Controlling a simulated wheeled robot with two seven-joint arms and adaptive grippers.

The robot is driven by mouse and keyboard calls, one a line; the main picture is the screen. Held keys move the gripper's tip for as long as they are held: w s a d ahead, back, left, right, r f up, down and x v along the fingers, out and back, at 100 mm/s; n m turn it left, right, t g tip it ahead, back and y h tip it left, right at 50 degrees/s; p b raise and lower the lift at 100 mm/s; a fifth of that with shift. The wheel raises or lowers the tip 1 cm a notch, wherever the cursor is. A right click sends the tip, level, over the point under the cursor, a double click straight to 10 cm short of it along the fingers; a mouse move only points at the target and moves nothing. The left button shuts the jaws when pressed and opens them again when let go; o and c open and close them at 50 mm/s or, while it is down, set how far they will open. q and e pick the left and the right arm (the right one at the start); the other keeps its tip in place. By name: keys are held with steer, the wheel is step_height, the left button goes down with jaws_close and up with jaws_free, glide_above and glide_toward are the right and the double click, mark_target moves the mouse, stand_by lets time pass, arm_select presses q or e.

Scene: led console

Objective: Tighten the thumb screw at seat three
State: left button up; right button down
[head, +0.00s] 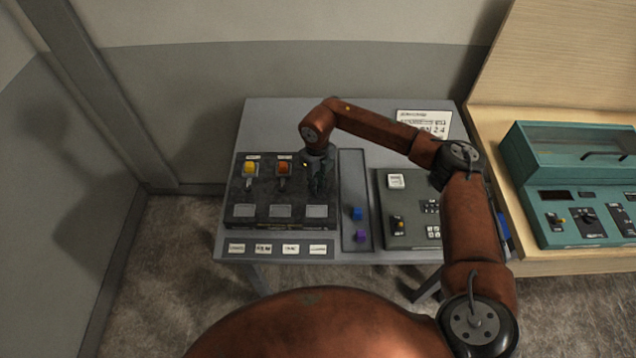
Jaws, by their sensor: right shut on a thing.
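The dark console block (242,208) stands on the left of the grey table, with a row of seats along it. The first seat holds a yellow part (249,168) and the second an orange part (283,169), each with a small grey piece below it. Seat three is at the right end, under my right gripper (318,188). That gripper points down there and is shut on the thumb screw, which its fingers and body hide. I cannot see how far the screw is turned. My left gripper is out of view.
A grey tray (353,195) right of the block holds a blue cube (356,214) and a purple cube (361,236). A dark control panel (408,184) lies further right, under my right arm. A white sign (423,122) stands behind. A teal console (560,150) sits on the wooden bench.

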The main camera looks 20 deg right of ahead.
steer(key=m, duration=0.5)
steer(key=shift+w+r+m+p, duration=0.1)
steer(key=shift+r+m+p, duration=0.2)
steer(key=shift+p, duration=0.1)
steer(key=m+p, duration=0.1)
steer(key=m, duration=0.4)
steer(key=shift+m, duration=0.4)
steer(key=c, duration=2.2)
jaws_free()
steer(key=o, duration=0.4)
steer(key=shift+f, duration=0.15)
steer(key=shift+o, duration=0.2)
step_height(320, 180, up, 12)
